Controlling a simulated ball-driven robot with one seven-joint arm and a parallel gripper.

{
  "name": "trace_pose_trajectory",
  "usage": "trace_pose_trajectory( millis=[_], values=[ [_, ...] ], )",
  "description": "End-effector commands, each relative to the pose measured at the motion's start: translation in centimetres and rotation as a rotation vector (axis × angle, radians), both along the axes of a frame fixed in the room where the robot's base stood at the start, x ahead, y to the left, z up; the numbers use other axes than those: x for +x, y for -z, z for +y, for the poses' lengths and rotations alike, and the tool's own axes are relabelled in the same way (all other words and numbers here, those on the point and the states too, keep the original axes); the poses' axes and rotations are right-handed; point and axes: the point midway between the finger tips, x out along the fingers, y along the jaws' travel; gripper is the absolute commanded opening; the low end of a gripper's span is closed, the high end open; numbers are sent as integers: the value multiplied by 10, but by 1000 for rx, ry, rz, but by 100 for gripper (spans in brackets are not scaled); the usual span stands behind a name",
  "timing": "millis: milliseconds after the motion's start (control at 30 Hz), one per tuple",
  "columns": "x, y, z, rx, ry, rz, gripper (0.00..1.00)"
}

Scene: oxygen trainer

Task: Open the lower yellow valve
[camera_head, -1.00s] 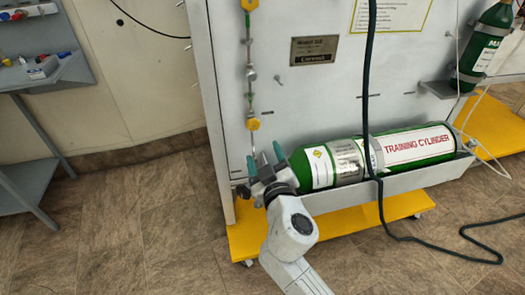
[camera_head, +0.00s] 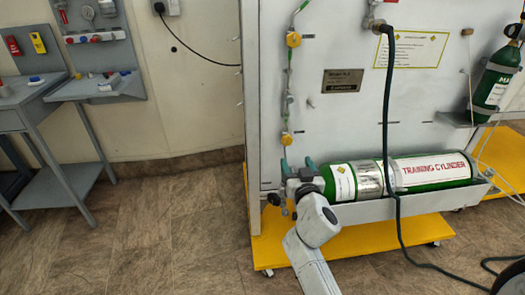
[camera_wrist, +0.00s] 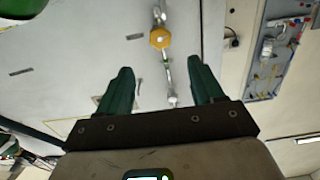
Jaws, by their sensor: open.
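The lower yellow valve (camera_head: 286,139) sits on a thin vertical pipe at the left side of the grey panel. An upper yellow valve (camera_head: 293,39) is on the same pipe line above it. My gripper (camera_head: 297,165) is open, its two green fingers pointing up, just below and slightly right of the lower valve, not around it. In the wrist view, the open fingers (camera_wrist: 160,90) are spread with nothing held. A yellow valve (camera_wrist: 160,38) shows beyond them, roughly between them; I cannot tell which of the two it is.
A green training cylinder (camera_head: 430,172) lies in a trough right beside my gripper. A dark hose (camera_head: 387,110) hangs in front of the panel. The yellow base (camera_head: 350,244) juts out below. A grey workbench (camera_head: 60,176) stands left, with open floor between.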

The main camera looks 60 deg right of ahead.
Motion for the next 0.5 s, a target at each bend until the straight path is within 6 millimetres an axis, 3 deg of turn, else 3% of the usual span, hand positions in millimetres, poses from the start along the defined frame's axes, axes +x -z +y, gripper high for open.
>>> trace_pose_trajectory(
  millis=[167,500],
  values=[
    [-4,-2,-15,16,16,-27,67],
    [30,-1,-56,14,16,-25,67]
  ],
)
